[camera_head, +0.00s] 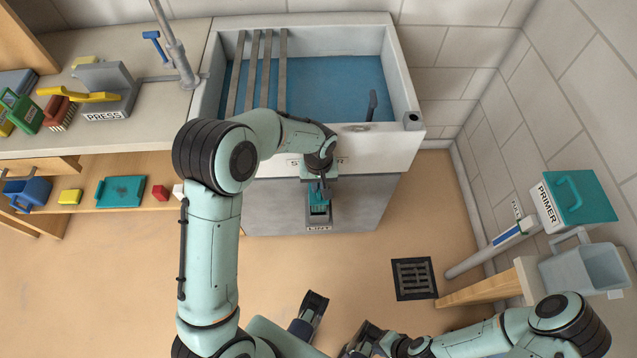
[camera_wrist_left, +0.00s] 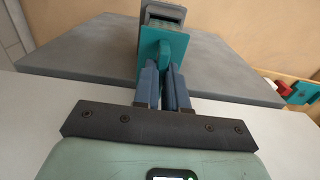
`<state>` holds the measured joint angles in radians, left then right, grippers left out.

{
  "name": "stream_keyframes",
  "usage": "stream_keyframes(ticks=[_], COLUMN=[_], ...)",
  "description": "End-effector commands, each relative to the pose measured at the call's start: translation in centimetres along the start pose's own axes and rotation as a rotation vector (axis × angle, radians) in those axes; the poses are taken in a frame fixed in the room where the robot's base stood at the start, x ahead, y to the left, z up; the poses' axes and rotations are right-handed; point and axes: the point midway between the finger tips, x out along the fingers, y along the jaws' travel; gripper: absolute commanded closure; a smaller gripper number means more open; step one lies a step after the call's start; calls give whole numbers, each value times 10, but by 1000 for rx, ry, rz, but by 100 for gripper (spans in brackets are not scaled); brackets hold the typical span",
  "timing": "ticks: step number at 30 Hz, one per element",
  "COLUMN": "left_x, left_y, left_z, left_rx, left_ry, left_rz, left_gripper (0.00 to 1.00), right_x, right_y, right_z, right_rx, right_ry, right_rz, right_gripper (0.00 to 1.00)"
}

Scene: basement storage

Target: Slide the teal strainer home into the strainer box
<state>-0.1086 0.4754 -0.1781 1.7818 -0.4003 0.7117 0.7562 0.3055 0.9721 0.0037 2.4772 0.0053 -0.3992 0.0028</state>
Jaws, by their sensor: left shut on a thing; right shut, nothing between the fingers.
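The teal strainer (camera_head: 318,197) is below the front edge of the sink, against the grey cabinet. It also shows in the left wrist view as a teal plate (camera_wrist_left: 185,45) with a fin-like handle. My left gripper (camera_wrist_left: 163,72) is shut on that handle; in the head view the gripper (camera_head: 318,185) is partly hidden by its wrist. A small grey box marked LINT (camera_head: 319,228) is just below the strainer. My right gripper (camera_head: 358,342) is shut and empty at the bottom.
The sink (camera_head: 405,80) holds blue water and grey bars. A worktop (camera_head: 130,140) and a shelf (camera_head: 90,202) with small items stand left. A floor drain (camera_head: 414,279), a PRIMER box (camera_head: 545,207) and a grey bucket (camera_head: 585,272) are right. The middle floor is clear.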

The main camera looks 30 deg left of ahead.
Motion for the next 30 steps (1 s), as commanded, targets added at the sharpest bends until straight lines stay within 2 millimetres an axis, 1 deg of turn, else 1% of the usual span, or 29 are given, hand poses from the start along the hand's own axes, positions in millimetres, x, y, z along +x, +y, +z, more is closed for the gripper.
stream_keyframes(ticks=[13, 30], left_x=[2, 16], left_y=[0, 0], left_z=[0, 0], left_rx=[0, 0], left_ry=[0, 0], left_rz=[0, 0], left_gripper=[100, 100], right_x=[1, 11], right_y=[0, 4], right_z=[0, 0], right_rx=[0, 1], right_ry=[0, -3], right_rz=[0, 1], right_gripper=[100, 100])
